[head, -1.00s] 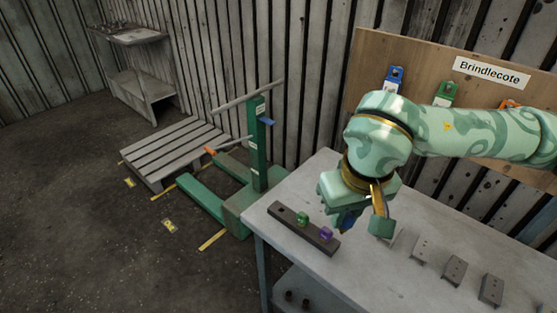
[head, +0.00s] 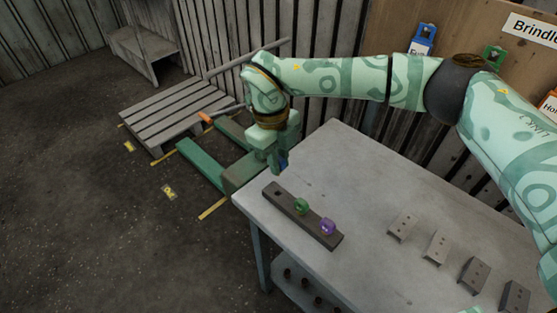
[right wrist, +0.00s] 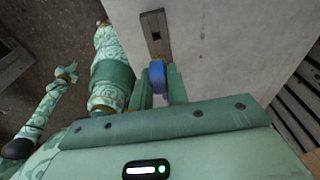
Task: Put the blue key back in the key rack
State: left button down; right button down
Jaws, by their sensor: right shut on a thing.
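My right gripper (head: 278,162) is shut on the blue key (head: 282,160), above the table's left end near the back edge. The blue key (right wrist: 157,76) also shows between the fingers in the right wrist view. The key rack (head: 289,203) is a dark bar on the table, with a green key (head: 301,206) and a purple key (head: 327,227) standing in it. An empty hole shows at its left end. In the right wrist view the rack's end (right wrist: 151,19) with a square hole lies just beyond the blue key. The key is apart from the rack in the head view. My left gripper is not seen.
Several grey slotted blocks (head: 436,247) stand along the right of the grey table (head: 350,175). A green pallet jack (head: 205,165) and a wooden pallet (head: 175,130) are left of it. A wooden board (head: 455,30) stands behind. The middle of the table is clear.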

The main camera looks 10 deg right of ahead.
aim_at(280, 196)
jog(key=shift+a+f+b, duration=0.1)
jog(key=shift+f+b, duration=0.2)
jog(key=shift+f, duration=0.05)
jog(key=shift+f+b, duration=0.8)
jog(key=shift+f, duration=0.4)
jog(key=shift+f+b, duration=1.7)
jog(key=shift+f, duration=0.9)
jog(key=shift+f, duration=0.2)
jog(key=c, duration=1.3)
grip_release()
